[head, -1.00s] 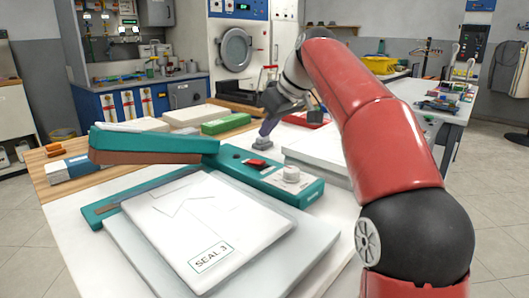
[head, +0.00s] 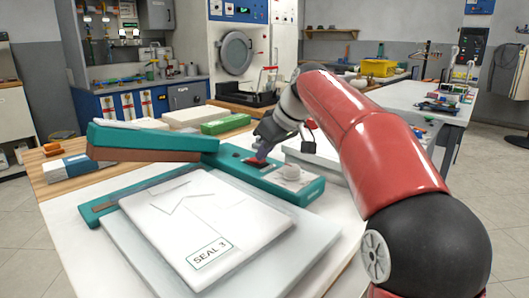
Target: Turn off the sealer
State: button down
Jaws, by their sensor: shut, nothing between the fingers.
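The teal sealer (head: 306,190) stands on the white table with its long arm (head: 150,139) raised at the left. Its control box carries a small red switch (head: 254,162) and a white round knob (head: 289,173). My gripper (head: 262,154) is shut and empty, with its tips down at the red switch. They seem to touch it, and they hide part of it. I cannot tell which way the switch is set. A folded white garment in a clear bag (head: 190,225), labelled "SEAL 3", lies in front of the sealer.
A green box (head: 226,124) and white packs (head: 195,115) lie behind the sealer. A blue and white box (head: 72,168) lies at the left. My red arm reaches in from the right and hides part of the table there.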

jog(key=b, duration=0.1)
jog(key=f+b, duration=0.1)
jog(key=b, duration=0.1)
jog(key=f+t+y+b, duration=0.1)
jog(key=shift+s+d+f+b, duration=0.15)
jog(key=shift+s+d+b, duration=0.1)
jog(key=shift+b, duration=0.1)
jog(key=shift+a+r+p, duration=0.1)
jog(key=shift+r+p, duration=0.45)
jog(key=shift+p, duration=0.05)
jog(key=shift+w+r, duration=0.1)
jog(key=shift+r+p, duration=0.7)
jog(key=shift+p, duration=0.1)
